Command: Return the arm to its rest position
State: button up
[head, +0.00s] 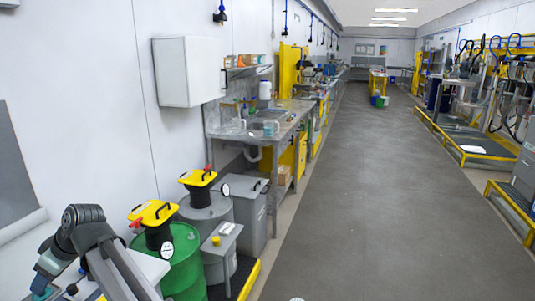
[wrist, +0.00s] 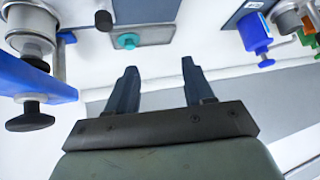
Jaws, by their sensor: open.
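My gripper (wrist: 157,75) shows in the wrist view with its two dark fingers spread apart and nothing between them. Beyond the fingers are a white surface and a grey band. In the head view my arm is folded at the lower left, left of the green drum (head: 184,262); its fingers cannot be made out there. A yellow-topped agitator (head: 153,214) with a black body and a white gauge stands on the green drum. A second yellow-topped agitator (head: 198,178) stands on the grey drum (head: 207,212) behind it.
A small grey stand (head: 222,240) holds a yellow item. A grey bin (head: 250,213) and a workbench (head: 262,130) line the left wall. In the wrist view, a teal knob (wrist: 127,41) and a blue part (wrist: 254,32) are near the top. The aisle floor (head: 370,200) is clear.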

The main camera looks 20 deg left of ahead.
jog(key=s+d+f+m+g+y, duration=0.1)
jog(key=s+d+f+m+y, duration=0.2)
jog(key=s+d+m+y, duration=0.55)
jog(key=w+d+f+h, duration=0.4)
jog(key=w+d+f, duration=0.3)
jog(key=d+f, duration=0.6)
jog(key=w+d+f+m+t+h, duration=0.1)
jog(key=w+d+f+h, duration=0.35)
jog(key=d+f, duration=0.85)
jog(key=w+d+f+h, duration=0.2)
jog(key=w+d+f, duration=0.75)
jog(key=f, duration=0.65)
jog(key=s+d+f+m+h, duration=0.25)
jog(key=d+f, duration=0.35)
jog(key=d, duration=0.4)
jog(key=s+d+f+m+h, duration=0.1)
jog(key=d+f+m, duration=0.35)
jog(key=d, duration=0.65)
jog(key=s+d+f+m+g+h, duration=0.1)
jog(key=s+d+f+m, duration=0.1)
jog(key=s+d, duration=0.3)
jog(key=s+d+f+m+g+h, duration=0.1)
jog(key=s+d+f, duration=0.4)
jog(key=d, duration=0.5)
jog(key=shift+s+d+m+g, duration=0.4)
jog(key=shift+s+m+g, duration=0.15)
jog(key=shift+m+g, duration=0.3)
